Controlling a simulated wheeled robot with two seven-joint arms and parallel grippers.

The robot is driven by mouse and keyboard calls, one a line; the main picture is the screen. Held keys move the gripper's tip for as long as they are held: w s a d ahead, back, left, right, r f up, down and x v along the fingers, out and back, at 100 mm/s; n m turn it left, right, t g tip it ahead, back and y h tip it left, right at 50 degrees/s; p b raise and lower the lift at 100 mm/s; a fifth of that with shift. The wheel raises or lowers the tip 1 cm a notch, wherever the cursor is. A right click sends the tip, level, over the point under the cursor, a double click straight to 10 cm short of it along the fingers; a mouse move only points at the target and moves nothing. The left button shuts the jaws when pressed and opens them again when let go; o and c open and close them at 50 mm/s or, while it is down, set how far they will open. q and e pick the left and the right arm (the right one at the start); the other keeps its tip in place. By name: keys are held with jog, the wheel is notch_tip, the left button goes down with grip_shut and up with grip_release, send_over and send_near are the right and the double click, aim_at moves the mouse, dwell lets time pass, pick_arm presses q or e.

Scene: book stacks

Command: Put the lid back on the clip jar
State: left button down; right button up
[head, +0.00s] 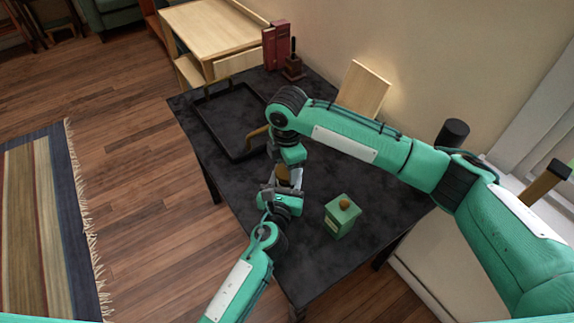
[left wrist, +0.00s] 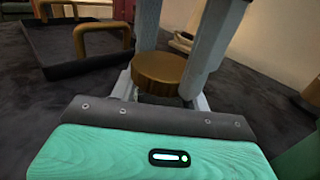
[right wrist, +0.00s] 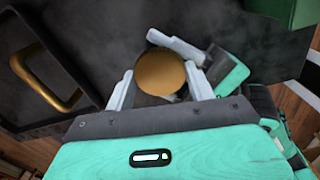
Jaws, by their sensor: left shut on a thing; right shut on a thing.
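A round golden-brown lid (left wrist: 160,70) is between the fingers of my right gripper (right wrist: 160,85), which is shut on it. In the head view the lid (head: 282,172) shows only as a small brown patch between the arms. My left gripper (left wrist: 165,92) is directly below, shut on the clip jar (left wrist: 163,99). Only a dark strip of the jar shows under the lid; the rest is hidden by the lid and my gripper. The lid is over the jar, and I cannot tell whether it touches the rim.
A black tray (head: 205,128) with brass handles lies left on the dark table (head: 300,262). A green box (head: 341,219) with a round knob stands to the right. Red books (head: 276,48), a stamp (head: 293,68) and a wooden board (head: 364,90) stand at the back.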

jog(key=m, duration=0.5)
jog(key=shift+w, duration=0.1)
dwell(0.8)
jog(key=o, duration=1.1)
jog(key=shift+r, duration=0.15)
jog(key=shift+r, duration=2.15)
jog(key=shift+c, duration=0.6)
